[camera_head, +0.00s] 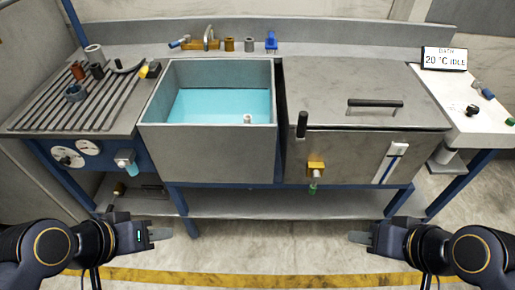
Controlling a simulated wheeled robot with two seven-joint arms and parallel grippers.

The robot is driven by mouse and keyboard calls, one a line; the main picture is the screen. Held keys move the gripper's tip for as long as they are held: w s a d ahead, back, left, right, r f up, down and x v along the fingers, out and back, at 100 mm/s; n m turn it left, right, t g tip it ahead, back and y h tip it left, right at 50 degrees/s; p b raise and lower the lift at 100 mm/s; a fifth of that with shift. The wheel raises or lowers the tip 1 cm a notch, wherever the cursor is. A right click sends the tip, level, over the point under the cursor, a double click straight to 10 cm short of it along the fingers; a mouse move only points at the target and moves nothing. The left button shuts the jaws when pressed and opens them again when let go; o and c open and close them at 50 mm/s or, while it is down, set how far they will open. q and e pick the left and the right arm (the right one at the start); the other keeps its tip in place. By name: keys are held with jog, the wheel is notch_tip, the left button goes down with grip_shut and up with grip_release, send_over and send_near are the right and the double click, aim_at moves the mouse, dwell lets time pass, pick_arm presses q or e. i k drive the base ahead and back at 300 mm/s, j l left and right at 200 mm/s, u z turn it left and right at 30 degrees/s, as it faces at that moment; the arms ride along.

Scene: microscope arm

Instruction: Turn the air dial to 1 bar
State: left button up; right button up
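Two round white dials sit on the blue front panel under the slatted worktop at the left: a left dial (67,157) with a dark piece in front of it, and a right dial (88,147). A pale blue-white fitting (125,158) projects from the panel to their right. Markings and settings are too small to read, and I cannot tell which one is the air dial. My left gripper (160,234) is below and right of the panel, apart from it. My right gripper (360,237) is in front of the bench at the right. Both look empty; their finger gaps are not clear.
A sink (160,120) with blue liquid stands mid-bench. A lidded steel tank (330,90) is beside it, with a yellow valve (316,168) on its front. A lower shelf (290,203) runs underneath. The floor between my grippers is clear.

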aim_at(65, 162)
jog(key=k+j, duration=0.1)
jog(key=k+u, duration=0.1)
jog(key=u, duration=1.5)
jog(key=i+j, duration=0.2)
jog(key=i, duration=0.3)
jog(key=i+j+u, duration=0.1)
jog(key=i+j, duration=0.15)
jog(key=i, duration=0.25)
jog(key=i+j, duration=0.15)
jog(key=i, duration=0.35)
